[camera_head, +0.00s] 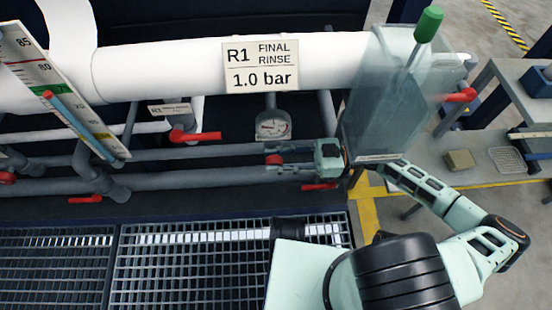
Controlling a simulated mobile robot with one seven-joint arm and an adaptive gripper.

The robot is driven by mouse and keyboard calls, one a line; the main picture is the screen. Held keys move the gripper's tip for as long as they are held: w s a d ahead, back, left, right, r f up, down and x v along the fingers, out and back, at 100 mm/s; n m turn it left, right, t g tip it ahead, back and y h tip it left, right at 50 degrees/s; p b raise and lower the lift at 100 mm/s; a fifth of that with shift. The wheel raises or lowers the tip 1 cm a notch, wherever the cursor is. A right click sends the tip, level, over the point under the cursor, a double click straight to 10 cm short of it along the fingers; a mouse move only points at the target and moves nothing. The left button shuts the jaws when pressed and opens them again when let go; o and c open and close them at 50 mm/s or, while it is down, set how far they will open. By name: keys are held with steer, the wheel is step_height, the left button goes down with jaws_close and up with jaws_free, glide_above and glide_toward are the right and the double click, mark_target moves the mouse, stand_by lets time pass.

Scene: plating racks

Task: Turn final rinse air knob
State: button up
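The sign "R1 FINAL RINSE 1.0 bar" (261,66) is on the thick white pipe. Below it is a round pressure gauge (272,125); its reading is too small to tell. A small red knob (274,160) sits on the grey pipework just under the gauge. My gripper (277,161) reaches in from the right with its fingers pointing left. One finger is above the knob and one below it, partly hiding it. Whether the fingers touch the knob cannot be told.
Red lever handles show on the pipes, one to the left (194,136) and one below my gripper (320,186). A translucent tank (383,95) with a green-handled rod stands close above my wrist. Metal grating (180,270) lies in front. A bench (480,150) is at right.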

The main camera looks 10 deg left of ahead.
steer(key=shift+d, duration=0.1)
steer(key=v, duration=1.2)
